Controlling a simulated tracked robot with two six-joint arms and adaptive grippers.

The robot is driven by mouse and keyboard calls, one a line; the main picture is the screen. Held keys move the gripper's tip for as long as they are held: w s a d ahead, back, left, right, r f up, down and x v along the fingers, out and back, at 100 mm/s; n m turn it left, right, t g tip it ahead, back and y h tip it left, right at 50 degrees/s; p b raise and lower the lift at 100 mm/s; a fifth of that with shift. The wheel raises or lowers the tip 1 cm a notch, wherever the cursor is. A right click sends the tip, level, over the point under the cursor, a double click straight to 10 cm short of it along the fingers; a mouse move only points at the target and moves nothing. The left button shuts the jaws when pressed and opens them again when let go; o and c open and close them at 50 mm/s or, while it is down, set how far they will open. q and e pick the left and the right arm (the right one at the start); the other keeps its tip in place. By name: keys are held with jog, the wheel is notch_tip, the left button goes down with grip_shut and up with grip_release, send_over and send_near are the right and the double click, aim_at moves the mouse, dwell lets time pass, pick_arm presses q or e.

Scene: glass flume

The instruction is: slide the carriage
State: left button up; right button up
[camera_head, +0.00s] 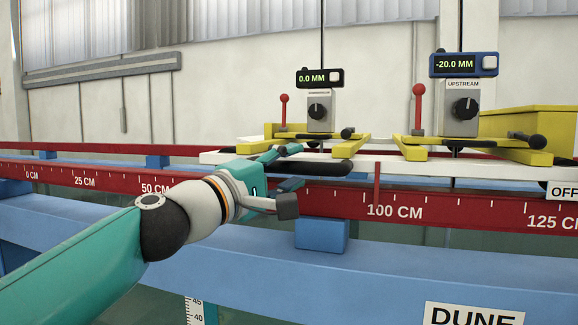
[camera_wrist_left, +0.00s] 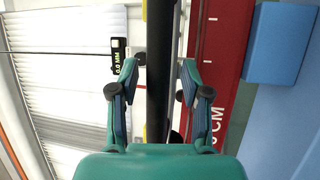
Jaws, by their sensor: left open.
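The carriage (camera_head: 400,168) is a white plate across the red rails, carrying yellow frames and two gauges. A dark handle (camera_head: 325,168) runs along its near edge. A red pointer (camera_head: 377,187) hangs from the carriage over the scale just left of the 100 CM mark. My left gripper (camera_head: 290,177) is at the handle's left end, its jaws open. In the left wrist view the dark handle (camera_wrist_left: 160,60) passes between my two spread fingers, with gaps visible on both sides. My right gripper is in neither view.
The red scale rail (camera_head: 95,180) runs left to right, marked in centimetres, and is clear left of the carriage. A blue beam (camera_head: 400,260) with a blue block (camera_head: 321,234) lies in front. Gauge displays (camera_head: 319,77) (camera_head: 464,64) read 0.0 and -20.0 MM.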

pick_arm(q)
jog(key=shift+c, duration=0.2)
grip_shut()
jog(key=shift+f, duration=0.1)
